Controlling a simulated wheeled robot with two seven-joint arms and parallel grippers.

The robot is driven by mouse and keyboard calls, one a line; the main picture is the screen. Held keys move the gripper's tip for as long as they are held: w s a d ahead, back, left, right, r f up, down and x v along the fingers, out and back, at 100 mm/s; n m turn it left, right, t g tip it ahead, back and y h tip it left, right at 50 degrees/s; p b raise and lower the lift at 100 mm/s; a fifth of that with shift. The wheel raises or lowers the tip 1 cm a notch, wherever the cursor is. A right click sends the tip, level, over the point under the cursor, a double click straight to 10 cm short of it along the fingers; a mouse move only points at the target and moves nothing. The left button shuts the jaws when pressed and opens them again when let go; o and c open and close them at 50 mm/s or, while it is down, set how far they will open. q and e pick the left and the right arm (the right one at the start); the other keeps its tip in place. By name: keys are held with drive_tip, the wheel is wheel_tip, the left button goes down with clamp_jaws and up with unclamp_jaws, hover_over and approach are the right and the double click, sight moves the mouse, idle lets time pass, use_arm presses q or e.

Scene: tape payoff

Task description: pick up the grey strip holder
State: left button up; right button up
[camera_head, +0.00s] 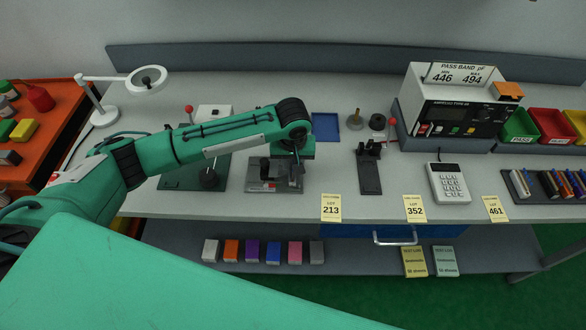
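My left arm reaches in from the left and bends down at the wrist. My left gripper (294,175) points down at a grey fixture with a flat base (265,187), in the middle of the bench. The fixture looks like the grey strip holder, though I cannot be sure. The gripper covers part of its upper side, and its fingers are small and dark. I cannot tell whether they are open, or touch or grip it. A second dark holder with a long flat plate (370,178) lies to the right, apart from the gripper. My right gripper is not in view.
A tester (455,115) and keypad (449,183) stand right, with coloured bins (549,126) beyond. A red-knobbed device (189,112) and magnifier lamp (147,81) are left. A blue tray (325,127) lies behind the gripper. Yellow lot tags (331,208) line the front edge.

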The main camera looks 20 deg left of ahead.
use_arm(q)
clamp_jaws()
drive_tip(key=shift+r, duration=0.1)
